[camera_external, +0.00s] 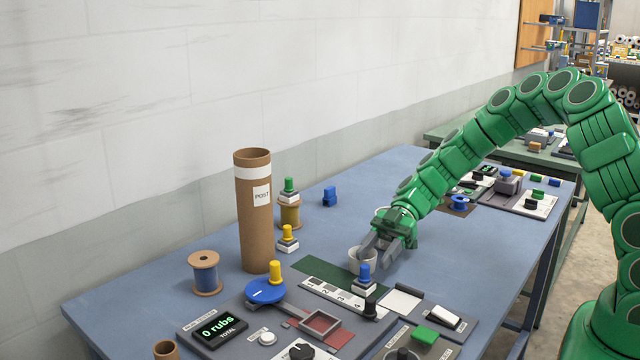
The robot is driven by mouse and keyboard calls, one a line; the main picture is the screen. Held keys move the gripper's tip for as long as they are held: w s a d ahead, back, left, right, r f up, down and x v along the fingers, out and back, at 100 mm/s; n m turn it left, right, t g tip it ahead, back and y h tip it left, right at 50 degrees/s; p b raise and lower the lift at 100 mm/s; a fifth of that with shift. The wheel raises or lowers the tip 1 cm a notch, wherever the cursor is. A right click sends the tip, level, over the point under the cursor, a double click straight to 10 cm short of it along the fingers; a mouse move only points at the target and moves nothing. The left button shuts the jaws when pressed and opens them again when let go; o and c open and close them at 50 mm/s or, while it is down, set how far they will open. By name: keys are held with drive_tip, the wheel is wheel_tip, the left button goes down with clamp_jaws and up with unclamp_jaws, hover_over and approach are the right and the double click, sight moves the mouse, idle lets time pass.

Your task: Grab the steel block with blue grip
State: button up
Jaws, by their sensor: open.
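My gripper (377,254) is open and points down, a little behind and above the block in the picture. Its fingers are apart from the block as far as I can see. A pale cup (361,259) sits beside the fingers, partly hidden by them.
A tall cardboard tube (254,212) stands left. A yellow-grip block (288,239) and a green-grip block on a spool (289,205) are near it. A panel with a display (218,328) and blue disc (266,291) fills the front. The table's back middle is mostly clear.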

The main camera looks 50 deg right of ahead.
sight(368, 265)
drive_tip(key=shift+x, duration=1.65)
clamp_jaws()
